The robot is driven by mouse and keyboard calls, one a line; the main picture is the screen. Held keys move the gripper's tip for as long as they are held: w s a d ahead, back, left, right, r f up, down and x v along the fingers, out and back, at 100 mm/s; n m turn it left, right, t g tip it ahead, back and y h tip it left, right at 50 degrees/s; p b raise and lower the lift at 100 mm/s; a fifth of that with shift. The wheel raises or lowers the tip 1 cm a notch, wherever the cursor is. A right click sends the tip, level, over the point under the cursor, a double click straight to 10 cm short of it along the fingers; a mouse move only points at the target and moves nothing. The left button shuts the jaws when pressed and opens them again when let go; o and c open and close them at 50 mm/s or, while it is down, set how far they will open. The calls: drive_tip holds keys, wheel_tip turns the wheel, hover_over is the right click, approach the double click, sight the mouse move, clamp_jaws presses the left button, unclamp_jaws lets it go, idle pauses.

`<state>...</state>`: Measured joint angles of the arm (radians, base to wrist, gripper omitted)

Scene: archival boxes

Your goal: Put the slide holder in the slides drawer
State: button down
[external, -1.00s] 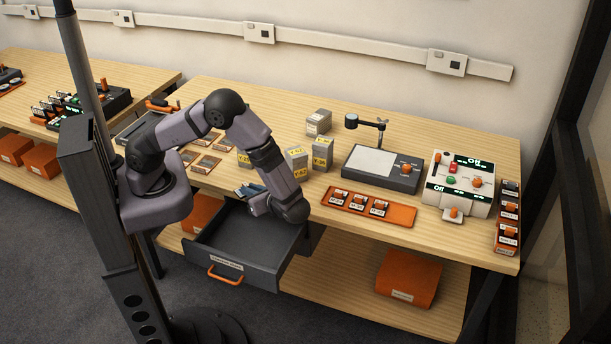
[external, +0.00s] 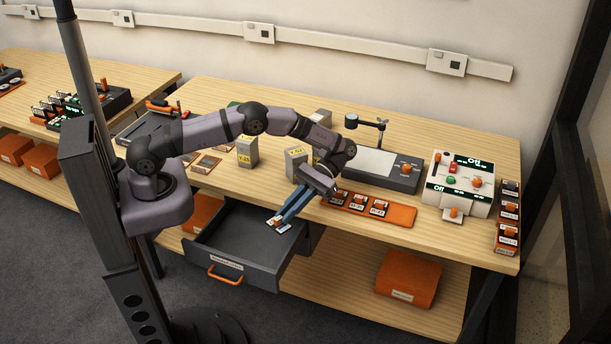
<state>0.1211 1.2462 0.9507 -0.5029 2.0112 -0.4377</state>
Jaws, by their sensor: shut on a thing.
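My gripper (external: 281,219) reaches down and left from the arm, with its blue fingers shut on a small slide holder (external: 284,228). The holder looks white with a bit of orange; its far end is partly covered by the fingers. The grey slides drawer (external: 229,250) is pulled open below the table's front edge, with an orange handle at its front; the label is too small to read. The holder appears over the back right of the drawer. I cannot tell whether it touches the drawer.
An orange tray (external: 401,214) with several slide holders lies right of my gripper. Grey boxes with yellow labels (external: 247,152) stand behind the drawer. A viewer with a lamp (external: 380,168) and a white control box (external: 459,184) stand farther right. The drawer's front half looks empty.

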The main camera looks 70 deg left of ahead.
drive_tip(key=w+a+r+n+t+h+b, duration=0.15)
drive_tip(key=w+r+n+t+h, duration=0.25)
drive_tip(key=w+n+t, duration=0.4)
drive_tip(key=w+a+r+n+t+h, duration=0.3)
drive_tip(key=w+r+n+t+h, duration=0.1)
drive_tip(key=w+n+t, duration=0.45)
drive_tip(key=w+a+r+n+t+y+b, duration=0.1)
drive_tip(key=w+a+n+t+y, duration=0.15)
drive_tip(key=a, duration=0.45)
drive_tip(key=w+a+r+n+t+y+b, duration=0.1)
drive_tip(key=w+a+n+t, duration=0.3)
drive_tip(key=a, duration=0.4)
drive_tip(key=s+a+f+n+t+y+b, duration=0.1)
drive_tip(key=s+a+n+y+b, duration=0.15)
drive_tip(key=a, duration=1.05)
drive_tip(key=s+a+f+n+t+y+b, duration=0.15)
drive_tip(key=s+a, duration=0.25)
drive_tip(key=a, duration=1)
drive_tip(key=shift+g, duration=0.25)
drive_tip(key=shift+s+d+f+p, duration=0.1)
drive_tip(key=shift+f+p, duration=0.1)
drive_tip(key=shift+f, duration=2.3)
drive_tip(key=shift+s+d+f+p, duration=0.1)
drive_tip(key=shift+f+p, duration=0.1)
drive_tip(key=shift+f, duration=2.25)
drive_tip(key=shift+f, duration=0.15)
